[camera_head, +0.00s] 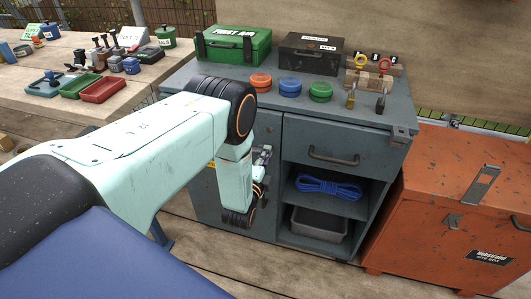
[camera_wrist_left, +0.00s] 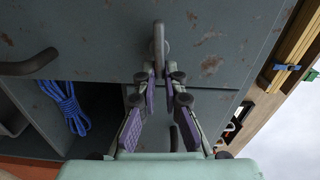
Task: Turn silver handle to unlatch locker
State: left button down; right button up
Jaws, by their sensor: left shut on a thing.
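The silver handle (camera_wrist_left: 158,42) sits on the grey-blue locker door (camera_wrist_left: 110,35) and shows at the top middle of the left wrist view. My left gripper (camera_wrist_left: 161,72) is shut on it, with its two purple-padded fingers on either side of the handle's near end. In the head view, my left arm reaches to the front of the grey locker cabinet (camera_head: 265,232), and my left gripper (camera_head: 262,160) is at its left door, partly hidden behind the wrist. The handle cannot be made out there. My right gripper is not in view.
A drawer with a dark pull (camera_head: 333,157) and open shelves with blue rope (camera_head: 328,187) and a grey bin (camera_head: 318,223) are to the right. A green first aid box (camera_head: 233,46), a black box (camera_head: 311,53) and coloured discs stand on top. An orange site box (camera_head: 445,200) stands at the right.

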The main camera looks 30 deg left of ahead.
pick_arm(q)
jog(key=shift+f+m, duration=0.15)
jog(key=shift+m, duration=0.35)
jog(key=c, duration=1.4)
grip_release()
jog(key=shift+c, duration=0.2)
jog(key=v, duration=1.2)
